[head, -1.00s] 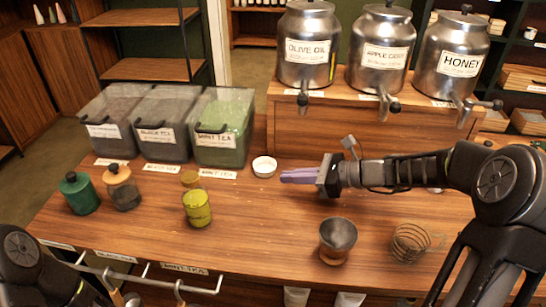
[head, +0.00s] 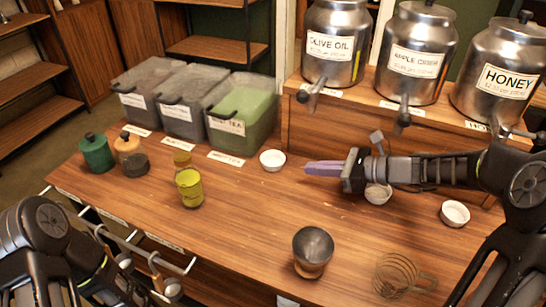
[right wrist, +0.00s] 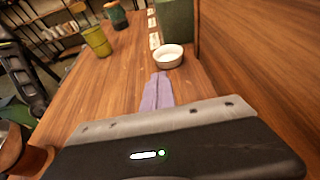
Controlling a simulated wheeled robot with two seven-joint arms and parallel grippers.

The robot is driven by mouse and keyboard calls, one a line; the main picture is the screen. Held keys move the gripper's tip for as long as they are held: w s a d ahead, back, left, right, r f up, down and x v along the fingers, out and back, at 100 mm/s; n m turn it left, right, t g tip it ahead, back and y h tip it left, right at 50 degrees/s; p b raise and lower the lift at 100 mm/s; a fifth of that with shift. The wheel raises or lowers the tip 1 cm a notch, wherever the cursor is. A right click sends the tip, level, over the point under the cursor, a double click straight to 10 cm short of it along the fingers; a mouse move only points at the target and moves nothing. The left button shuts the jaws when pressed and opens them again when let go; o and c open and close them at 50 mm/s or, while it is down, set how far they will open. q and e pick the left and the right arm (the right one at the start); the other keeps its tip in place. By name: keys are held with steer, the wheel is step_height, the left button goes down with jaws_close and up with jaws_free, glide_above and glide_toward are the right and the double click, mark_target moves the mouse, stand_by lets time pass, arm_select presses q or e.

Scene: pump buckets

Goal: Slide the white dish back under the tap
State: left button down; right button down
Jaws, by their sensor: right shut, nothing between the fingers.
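A small round white dish (head: 272,160) sits upright on the table, left of the olive oil tap (head: 309,101) and off from beneath it. In the right wrist view the same dish (right wrist: 168,57) lies just beyond my fingertips. My right gripper (head: 308,168) is shut and empty, its purple fingers pointing left at the dish with a small gap between. The fingers also show in the wrist view (right wrist: 158,92). Two similar dishes stand farther right, one partly behind my gripper (head: 378,194) and one below the honey tap (head: 455,213). My left arm shows; its gripper does not.
Three steel dispensers, olive oil (head: 337,38) first, stand on a wooden ledge (head: 325,140). A tea bin (head: 243,115) stands left of the dish.

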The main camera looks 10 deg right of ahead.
mark_target(272, 170)
steer(key=w+a, duration=0.2)
steer(key=a, duration=0.1)
steer(key=w+a, duration=0.2)
steer(key=a, duration=0.1)
steer(key=w+a, duration=0.2)
steer(key=a, duration=0.1)
steer(key=shift+w+a, duration=0.25)
steer(key=shift+w, duration=0.05)
steer(key=shift+w+a+f, duration=0.2)
steer(key=shift+f, duration=0.5)
steer(key=shift+s+f, duration=0.1)
steer(key=shift+f, duration=0.05)
steer(key=shift+d+f, duration=0.1)
steer(key=shift+d, duration=0.05)
steer(key=s+d, duration=0.1)
steer(key=d, duration=0.1)
steer(key=s+d, duration=0.1)
steer(key=d, duration=0.1)
steer(key=s+d+p, duration=0.1)
steer(key=s+d, duration=0.1)
steer(key=shift+s+d, duration=0.1)
steer(key=shift+d, duration=0.05)
steer(key=shift+s+d, duration=0.25)
steer(key=shift+s, duration=0.05)
steer(key=shift+w+a, duration=0.1)
